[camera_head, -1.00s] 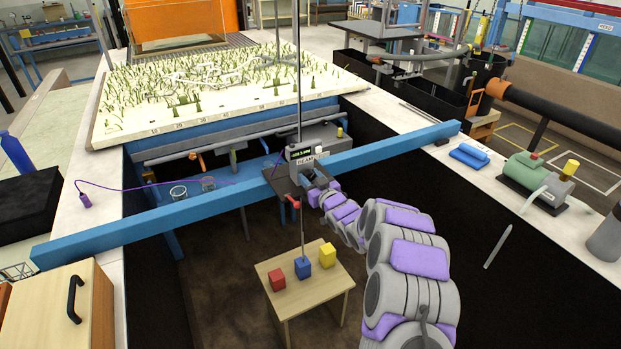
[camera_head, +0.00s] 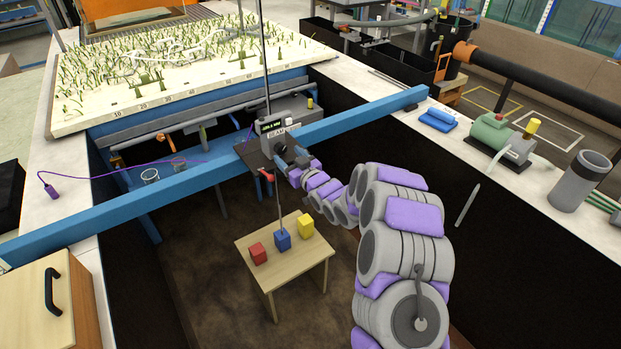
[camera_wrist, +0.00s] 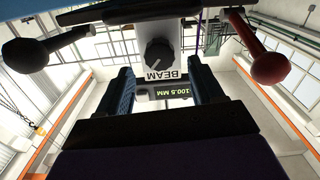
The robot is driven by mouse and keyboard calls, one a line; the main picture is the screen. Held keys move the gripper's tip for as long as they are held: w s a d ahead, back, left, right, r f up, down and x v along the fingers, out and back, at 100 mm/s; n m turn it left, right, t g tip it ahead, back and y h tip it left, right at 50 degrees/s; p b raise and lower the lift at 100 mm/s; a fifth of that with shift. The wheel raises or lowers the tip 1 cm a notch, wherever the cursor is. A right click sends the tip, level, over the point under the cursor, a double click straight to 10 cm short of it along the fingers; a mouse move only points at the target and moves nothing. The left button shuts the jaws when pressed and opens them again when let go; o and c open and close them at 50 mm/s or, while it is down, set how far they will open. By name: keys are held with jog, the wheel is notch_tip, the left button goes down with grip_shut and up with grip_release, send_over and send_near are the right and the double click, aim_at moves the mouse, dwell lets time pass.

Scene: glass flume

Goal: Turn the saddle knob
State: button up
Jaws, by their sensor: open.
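The saddle (camera_head: 267,150) is a dark carriage with a grey box on the blue beam. In the wrist view its saddle knob (camera_wrist: 159,53) is a round dark knob with a pale pointer line, above a label reading BEAM. A small display (camera_wrist: 173,91) there reads 100.5 MM. My gripper (camera_wrist: 162,80) is open, its two dark fingers on either side of the label and display. The knob lies beyond the fingertips, between their lines; I cannot tell the exact gap. In the head view my gripper (camera_head: 287,158) is at the saddle's front, and the knob is hard to make out.
A blue beam (camera_head: 130,211) spans the flume. A red-tipped handle (camera_wrist: 270,67) and a black-knobbed handle (camera_wrist: 25,54) flank the gripper. A thin vertical rod (camera_head: 279,205) hangs below the saddle, above a small table (camera_head: 291,259) with red, blue and yellow blocks.

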jog(key=p+v, duration=0.1)
jog(key=v, duration=1.1)
jog(key=shift+s+d, duration=0.2)
jog(key=shift+s, duration=0.1)
jog(key=shift+f, duration=0.15)
dwell(0.6)
